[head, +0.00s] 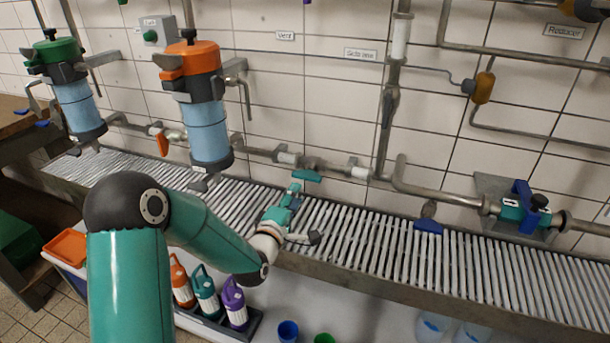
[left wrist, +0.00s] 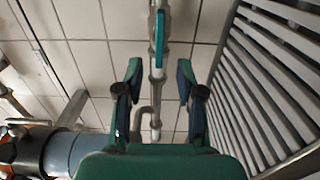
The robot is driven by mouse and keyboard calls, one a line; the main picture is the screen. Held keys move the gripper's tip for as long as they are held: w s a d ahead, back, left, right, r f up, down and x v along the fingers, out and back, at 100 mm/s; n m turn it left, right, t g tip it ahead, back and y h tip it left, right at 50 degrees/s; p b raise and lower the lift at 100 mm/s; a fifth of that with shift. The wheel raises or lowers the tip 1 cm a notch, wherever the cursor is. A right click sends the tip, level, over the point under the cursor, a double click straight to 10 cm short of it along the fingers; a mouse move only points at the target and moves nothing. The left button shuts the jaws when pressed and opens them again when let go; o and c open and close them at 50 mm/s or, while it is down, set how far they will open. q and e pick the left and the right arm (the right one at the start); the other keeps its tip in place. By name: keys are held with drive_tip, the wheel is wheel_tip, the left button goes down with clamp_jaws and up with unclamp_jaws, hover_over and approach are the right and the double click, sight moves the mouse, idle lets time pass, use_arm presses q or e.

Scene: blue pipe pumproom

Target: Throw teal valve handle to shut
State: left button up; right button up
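The teal valve handle (head: 307,176) sits on the horizontal grey pipe along the tiled wall, just above the grating, and lies roughly in line with the pipe. In the left wrist view the teal handle (left wrist: 160,40) stands upright in the picture, ahead of my fingers and along the pipe. My left gripper (head: 293,192) is just below and left of the handle in the head view. In the left wrist view my left gripper (left wrist: 160,82) is open, with its fingers on either side of the pipe line and nothing held. My right gripper is not in view.
The slatted grating (head: 380,232) runs below the pipe. A blue-bodied filter with an orange top (head: 205,110) hangs left of the handle. A blue handle (head: 428,227) and a teal valve with a blue lever (head: 523,208) are to the right. Bottles (head: 207,294) stand below.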

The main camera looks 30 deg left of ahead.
sight(305, 179)
use_arm(q)
drive_tip(key=p+x, duration=0.1)
drive_tip(key=x, duration=0.8)
drive_tip(key=shift+w, duration=0.15)
